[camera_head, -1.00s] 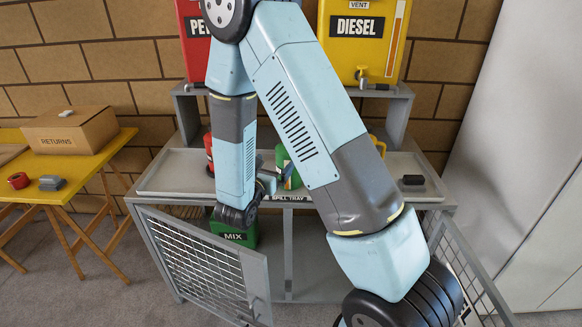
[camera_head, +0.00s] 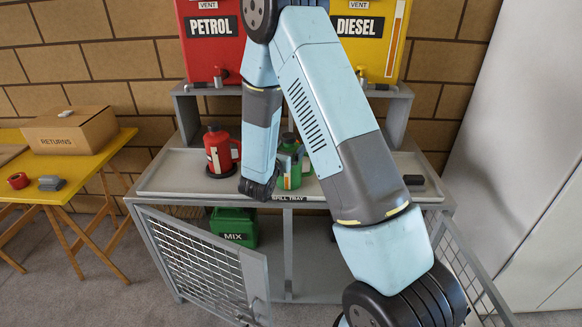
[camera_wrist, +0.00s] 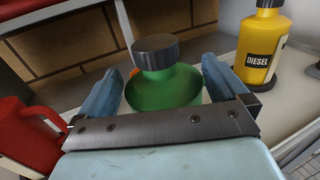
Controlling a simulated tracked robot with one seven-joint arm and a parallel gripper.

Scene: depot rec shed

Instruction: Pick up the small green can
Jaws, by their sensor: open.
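The small green can (camera_head: 290,173) stands upright on the spill tray, partly hidden behind my arm in the head view. In the wrist view the green can (camera_wrist: 165,85) shows its rounded green shoulder and dark ribbed cap. My gripper (camera_wrist: 161,82) is open, with one blue finger on each side of the can's body. The lower part of the can is hidden behind the gripper's dark crossbar. I cannot tell whether the fingers touch it. In the head view my gripper is mostly hidden by my own wrist.
A red can (camera_head: 219,153) stands left of the green can. A yellow diesel can (camera_wrist: 264,47) stands to the right in the wrist view. Petrol (camera_head: 212,40) and diesel (camera_head: 368,40) tanks are above. A green MIX box (camera_head: 235,228) sits below. Mesh doors (camera_head: 195,255) hang open.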

